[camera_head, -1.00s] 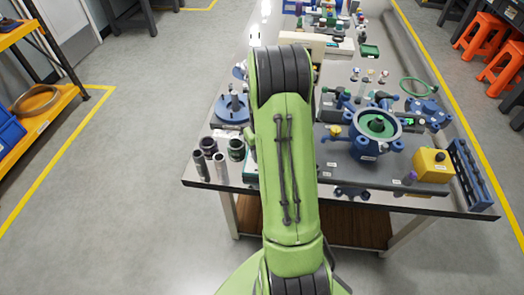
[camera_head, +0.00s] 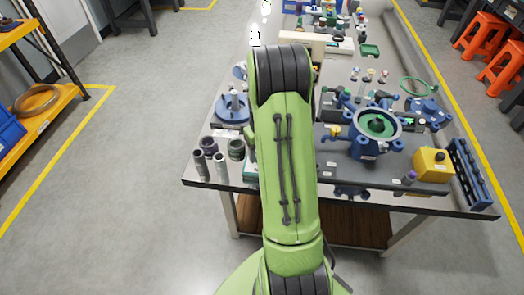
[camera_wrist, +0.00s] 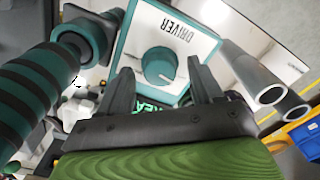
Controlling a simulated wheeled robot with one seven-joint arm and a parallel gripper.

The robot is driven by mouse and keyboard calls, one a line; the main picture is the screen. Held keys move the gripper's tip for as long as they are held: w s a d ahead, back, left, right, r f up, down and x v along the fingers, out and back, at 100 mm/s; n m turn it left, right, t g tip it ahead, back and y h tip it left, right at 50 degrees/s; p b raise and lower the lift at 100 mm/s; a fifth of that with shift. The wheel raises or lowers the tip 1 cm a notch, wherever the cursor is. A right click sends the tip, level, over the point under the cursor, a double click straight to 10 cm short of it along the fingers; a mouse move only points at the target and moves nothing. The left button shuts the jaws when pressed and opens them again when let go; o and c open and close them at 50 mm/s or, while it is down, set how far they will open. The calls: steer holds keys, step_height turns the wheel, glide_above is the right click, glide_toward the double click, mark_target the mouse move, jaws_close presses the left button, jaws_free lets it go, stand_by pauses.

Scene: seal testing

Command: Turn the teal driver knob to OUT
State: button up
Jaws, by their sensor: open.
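The teal driver knob (camera_wrist: 159,66) sits on a white panel (camera_wrist: 178,25) labelled DRIVER, set in a teal housing, in the wrist view. A pale pointer line shows on the knob's lower right. I cannot read any IN or OUT marking. My gripper (camera_wrist: 159,70) is open, with one dark finger on each side of the knob. I cannot tell whether the fingers touch it. Part of a green lit word shows between the fingers, below the knob. In the head view, my arm hides the knob and the gripper.
In the wrist view, grey tubes (camera_wrist: 252,72) stand close on the right, and a large ribbed teal cylinder (camera_wrist: 30,90) on the left. In the head view, a blue flanged fixture (camera_head: 376,126) and a yellow box (camera_head: 433,165) stand right of my arm.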

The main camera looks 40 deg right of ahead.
step_height(320, 180, up, 16)
steer(key=p, duration=0.4)
steer(key=shift+f, duration=0.25)
